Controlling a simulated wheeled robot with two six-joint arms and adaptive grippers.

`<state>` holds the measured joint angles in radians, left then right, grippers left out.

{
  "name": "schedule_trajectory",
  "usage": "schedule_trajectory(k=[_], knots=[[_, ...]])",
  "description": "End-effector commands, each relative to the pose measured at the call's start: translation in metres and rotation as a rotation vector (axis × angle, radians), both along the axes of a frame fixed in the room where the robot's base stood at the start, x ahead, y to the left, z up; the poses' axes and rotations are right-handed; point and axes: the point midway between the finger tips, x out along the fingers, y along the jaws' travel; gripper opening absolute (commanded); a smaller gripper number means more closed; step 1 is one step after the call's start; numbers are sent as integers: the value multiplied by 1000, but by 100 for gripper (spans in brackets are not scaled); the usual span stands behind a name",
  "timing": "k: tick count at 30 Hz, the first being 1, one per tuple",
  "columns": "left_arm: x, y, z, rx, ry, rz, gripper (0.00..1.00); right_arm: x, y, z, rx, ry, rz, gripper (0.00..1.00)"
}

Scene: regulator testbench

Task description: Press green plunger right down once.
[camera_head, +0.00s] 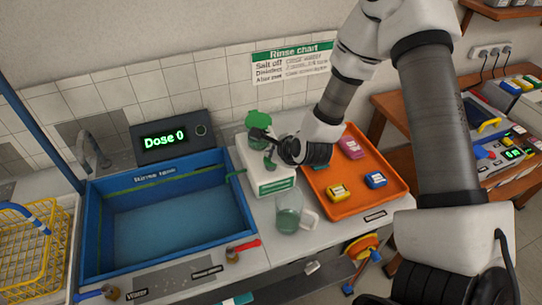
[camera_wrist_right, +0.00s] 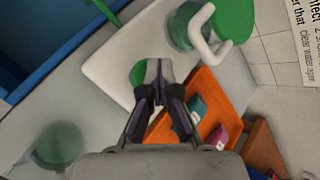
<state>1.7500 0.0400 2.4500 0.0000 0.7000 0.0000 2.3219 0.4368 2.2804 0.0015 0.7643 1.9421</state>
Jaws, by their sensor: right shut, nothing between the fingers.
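The green plunger (camera_wrist_right: 138,72) shows as a round green top on the white dispenser base, partly hidden behind my fingertips in the right wrist view. In the head view, a green part (camera_head: 270,163) of it shows just below my gripper. My right gripper (camera_head: 258,134) is shut and empty, its fingertips (camera_wrist_right: 158,66) at the plunger; I cannot tell whether they touch it. The white dispenser base (camera_head: 274,187) stands right of the blue sink. The display (camera_head: 164,138) behind the sink reads "Dose 0". My left gripper is not in view.
A green-capped container (camera_head: 258,118) with a white handle stands at the base's back. A glass beaker (camera_head: 289,220) stands in front. An orange tray (camera_head: 357,203) with several small coloured boxes lies to the right. The blue sink (camera_head: 160,262) is to the left.

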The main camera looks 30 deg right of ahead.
Motion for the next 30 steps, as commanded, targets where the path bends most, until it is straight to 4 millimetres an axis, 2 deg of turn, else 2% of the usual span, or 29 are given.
schedule_trajectory(k=[20,30], knots=[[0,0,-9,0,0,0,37,-1,0,-10,1,3,-1,0],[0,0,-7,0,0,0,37,-1,0,-7,1,3,-1,0]])
